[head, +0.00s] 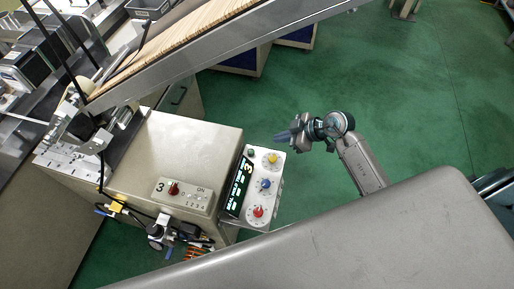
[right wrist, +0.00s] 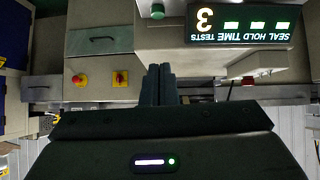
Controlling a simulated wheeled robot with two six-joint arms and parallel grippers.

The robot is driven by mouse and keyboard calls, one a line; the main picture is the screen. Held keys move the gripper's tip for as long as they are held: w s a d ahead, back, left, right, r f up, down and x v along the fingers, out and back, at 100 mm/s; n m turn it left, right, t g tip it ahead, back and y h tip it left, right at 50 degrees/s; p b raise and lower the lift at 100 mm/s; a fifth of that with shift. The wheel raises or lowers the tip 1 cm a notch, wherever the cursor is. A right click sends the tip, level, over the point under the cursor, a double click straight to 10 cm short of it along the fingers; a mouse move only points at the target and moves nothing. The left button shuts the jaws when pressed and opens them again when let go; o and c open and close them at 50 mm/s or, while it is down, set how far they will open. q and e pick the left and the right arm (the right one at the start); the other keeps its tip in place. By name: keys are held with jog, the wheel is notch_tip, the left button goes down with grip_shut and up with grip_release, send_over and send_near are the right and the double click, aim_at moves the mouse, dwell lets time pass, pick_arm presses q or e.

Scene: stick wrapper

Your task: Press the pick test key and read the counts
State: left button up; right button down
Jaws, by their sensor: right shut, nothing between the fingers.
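A control box (head: 266,189) is fixed to the side of the beige machine, with yellow, blue and red knobs. Its dark display (head: 239,187) is lit; it also shows upside down in the right wrist view (right wrist: 242,24), with a yellow 3 beside the word TESTS and green bars by SEAL, HOLD and TIME. A small green button (head: 251,153) sits by the top end of the display; it also shows in the right wrist view (right wrist: 158,11). No label on it is legible. My right gripper (head: 284,135) is shut and empty, apart from the box, above and right of the button.
A beige machine cabinet (head: 200,145) carries a small switch plate (head: 183,194) with a red knob and a 3. A sloped tray of sticks (head: 190,32) crosses above. A grey surface (head: 400,240) fills the lower right. Green floor is clear right of my gripper.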

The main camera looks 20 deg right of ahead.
jog(key=p, duration=0.2)
send_near(248, 151)
jog(key=w+a, duration=0.1)
jog(key=w+a+r, duration=0.1)
jog(key=shift+a+r, duration=0.1)
jog(key=shift+a, duration=0.3)
jog(key=f, duration=0.3)
jog(key=shift+w+a+f, duration=0.25)
jog(key=shift+w+f, duration=0.05)
jog(key=shift+f, duration=0.6)
